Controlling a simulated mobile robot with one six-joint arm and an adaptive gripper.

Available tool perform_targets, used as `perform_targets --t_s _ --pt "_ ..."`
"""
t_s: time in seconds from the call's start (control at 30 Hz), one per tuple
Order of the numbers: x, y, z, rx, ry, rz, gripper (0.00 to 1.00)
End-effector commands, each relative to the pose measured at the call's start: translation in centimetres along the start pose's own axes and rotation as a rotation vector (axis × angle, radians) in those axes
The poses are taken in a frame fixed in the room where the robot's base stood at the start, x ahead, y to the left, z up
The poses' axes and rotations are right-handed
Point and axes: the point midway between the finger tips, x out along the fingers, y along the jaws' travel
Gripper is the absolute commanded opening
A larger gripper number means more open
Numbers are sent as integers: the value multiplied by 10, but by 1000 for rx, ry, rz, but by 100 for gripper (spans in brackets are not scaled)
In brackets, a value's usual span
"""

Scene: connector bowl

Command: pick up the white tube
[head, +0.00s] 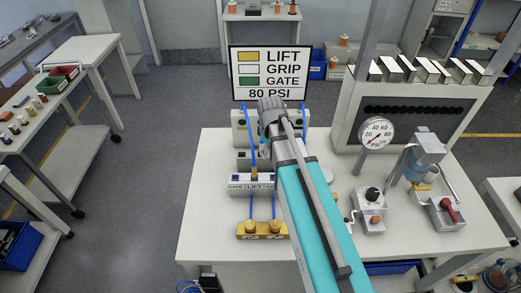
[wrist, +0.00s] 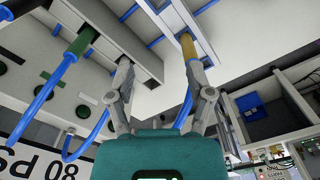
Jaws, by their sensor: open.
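No tube with a clearly white body shows. In the wrist view, a blue tube (wrist: 98,135) runs up behind my left finger, and a pale end near that fingertip is hard to tell from the finger. A yellow-collared tube (wrist: 188,46) is plugged into a pale block by my right fingertip. A green-collared tube (wrist: 76,46) is plugged in to the left. My gripper (wrist: 159,66) is open, with a finger near each of two tubes and a gap between them. In the head view, my arm hides the fingers and part of the labelled manifold (head: 238,189).
The sign (head: 269,57) stands behind the manifold and lists yellow, white and green. A yellow block (head: 250,231) with blue tubes sits at the table's front. A gauge (head: 377,132) and valve units stand to the right. The white table's left side (head: 205,190) is clear.

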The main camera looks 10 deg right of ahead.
Motion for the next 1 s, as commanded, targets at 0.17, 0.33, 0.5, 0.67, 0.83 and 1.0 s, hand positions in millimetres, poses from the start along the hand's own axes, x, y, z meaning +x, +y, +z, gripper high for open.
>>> perform_targets --t_s 0.17,0.33,0.5,0.67,0.83,1.0 --pt "-11 30 -33 -272 0 0 68" --pt "-19 53 -58 -528 0 0 68" --pt "-25 70 -78 -738 1 0 68" --pt "-27 79 -88 -858 1 0 68" --pt "-28 82 -91 -903 1 0 68" --pt "-28 81 -91 -905 1 0 68"
